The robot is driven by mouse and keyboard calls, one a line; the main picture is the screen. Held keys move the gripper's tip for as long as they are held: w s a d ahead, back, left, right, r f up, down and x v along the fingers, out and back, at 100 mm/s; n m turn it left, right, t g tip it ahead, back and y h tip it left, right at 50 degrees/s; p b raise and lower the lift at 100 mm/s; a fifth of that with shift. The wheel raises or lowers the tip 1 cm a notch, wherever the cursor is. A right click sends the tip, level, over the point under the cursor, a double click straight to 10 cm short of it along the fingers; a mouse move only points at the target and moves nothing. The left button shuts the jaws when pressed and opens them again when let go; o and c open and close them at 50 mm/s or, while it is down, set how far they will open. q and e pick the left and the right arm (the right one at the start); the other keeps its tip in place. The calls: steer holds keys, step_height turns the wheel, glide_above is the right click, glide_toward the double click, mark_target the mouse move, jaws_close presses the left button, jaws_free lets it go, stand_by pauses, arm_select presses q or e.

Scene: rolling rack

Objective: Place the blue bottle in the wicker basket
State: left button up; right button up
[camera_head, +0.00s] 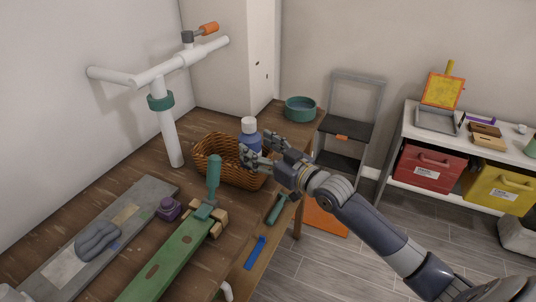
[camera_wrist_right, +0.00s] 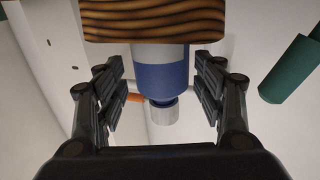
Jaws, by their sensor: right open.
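The blue bottle (camera_head: 250,144) with a pale cap stands upright at the back right of the wicker basket (camera_head: 228,178) in the head view. The basket sits on the brown wooden table. My right gripper (camera_head: 258,152) is open at the basket's right end, with its fingers beside the bottle. In the right wrist view, which looks upside down, the bottle (camera_wrist_right: 162,78) is between the open fingers, apart from both. A brown striped surface hides the bottle's lower part there, and I cannot tell whether the bottle rests inside the basket. My left gripper is not in view.
A green-handled tool (camera_head: 213,180) stands just in front of the basket. A white pipe stand (camera_head: 168,130) is to its left, and a teal bowl (camera_head: 300,109) is behind on the right. A purple object (camera_head: 168,208) and long boards occupy the near table.

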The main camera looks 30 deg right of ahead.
steer(key=shift+v, duration=1.75)
